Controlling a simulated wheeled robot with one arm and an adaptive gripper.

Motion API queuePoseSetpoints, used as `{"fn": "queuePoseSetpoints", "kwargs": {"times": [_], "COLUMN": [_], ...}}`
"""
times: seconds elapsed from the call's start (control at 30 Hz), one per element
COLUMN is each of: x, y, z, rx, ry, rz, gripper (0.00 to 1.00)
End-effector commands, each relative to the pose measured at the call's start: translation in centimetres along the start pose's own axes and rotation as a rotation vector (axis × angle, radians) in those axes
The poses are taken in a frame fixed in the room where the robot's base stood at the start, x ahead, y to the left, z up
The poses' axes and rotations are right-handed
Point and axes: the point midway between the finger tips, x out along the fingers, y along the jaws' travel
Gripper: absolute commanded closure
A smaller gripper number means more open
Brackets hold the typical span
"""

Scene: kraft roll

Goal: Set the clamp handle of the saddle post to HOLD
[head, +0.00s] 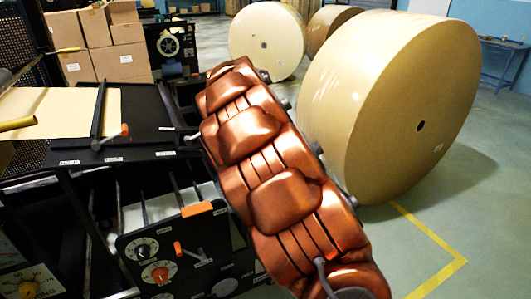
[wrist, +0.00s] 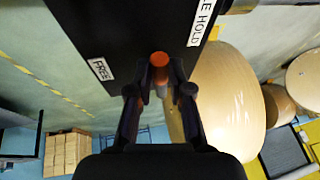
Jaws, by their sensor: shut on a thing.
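In the wrist view, the clamp handle's orange-red knob (wrist: 159,60) shows at the fingertips of my gripper (wrist: 159,91). My gripper is shut on the handle, one dark finger on each side. Behind the knob is a black plate (wrist: 125,25). A white FREE label (wrist: 103,70) lies left of the knob, and a label ending in HOLD (wrist: 203,20) lies to its upper right. The knob appears between the two labels; the exact setting of the handle cannot be told. In the head view, my copper arm covers the middle, and I cannot make out my gripper or this handle.
A black machine (head: 130,158) with an orange-tipped lever (head: 124,130) and dials stands at the left. A large kraft roll (head: 385,110) stands right of my arm, with a smaller roll (head: 266,40) behind. Floor at the right is clear around yellow tape (head: 425,230).

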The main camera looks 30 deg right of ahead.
Motion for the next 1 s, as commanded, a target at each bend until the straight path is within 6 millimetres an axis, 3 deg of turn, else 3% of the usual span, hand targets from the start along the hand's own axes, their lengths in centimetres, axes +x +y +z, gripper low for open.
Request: {"fn": "queuePoseSetpoints", "kwargs": {"times": [0.73,0.77,1.0], "x": [-0.03,-0.04,-0.02], "y": [-0.36,-0.36,-0.35], "z": [-0.07,-0.07,-0.02], "rx": [0.086,0.086,0.085], "ry": [0.020,0.020,0.020], "rz": [0.033,0.033,0.033], "gripper": [1.00,0.79,0.55]}}
